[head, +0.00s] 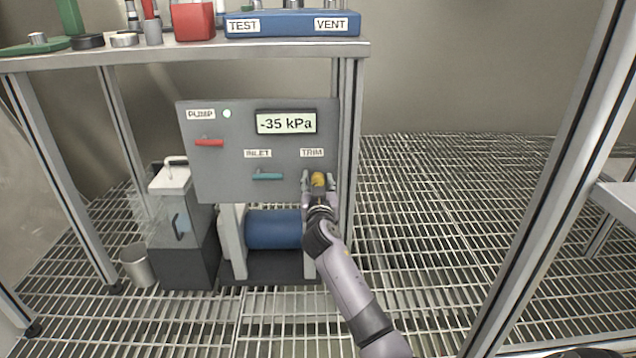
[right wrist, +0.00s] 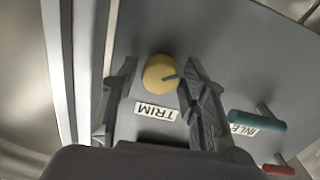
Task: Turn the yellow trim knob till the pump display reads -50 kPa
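The yellow trim knob (head: 318,179) sits on the grey pump panel (head: 225,165), under the TRIM label (head: 312,153). The pump display (head: 286,123) reads -35 kPa. My right gripper (head: 318,175) is at the knob with one finger on each side. In the right wrist view the yellow knob (right wrist: 158,74), with a dark pointer mark, lies between the open fingers of my right gripper (right wrist: 160,64). A gap shows at the left finger; the right finger is very near the knob, and contact there is unclear. My left gripper is not in view.
A teal inlet handle (head: 267,176) is left of the knob and a red pump handle (head: 209,142) is further up left. A steel leg (head: 347,150) stands just right of the panel. A bench top (head: 180,52) overhangs the panel. Open grating floor (head: 440,200) lies to the right.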

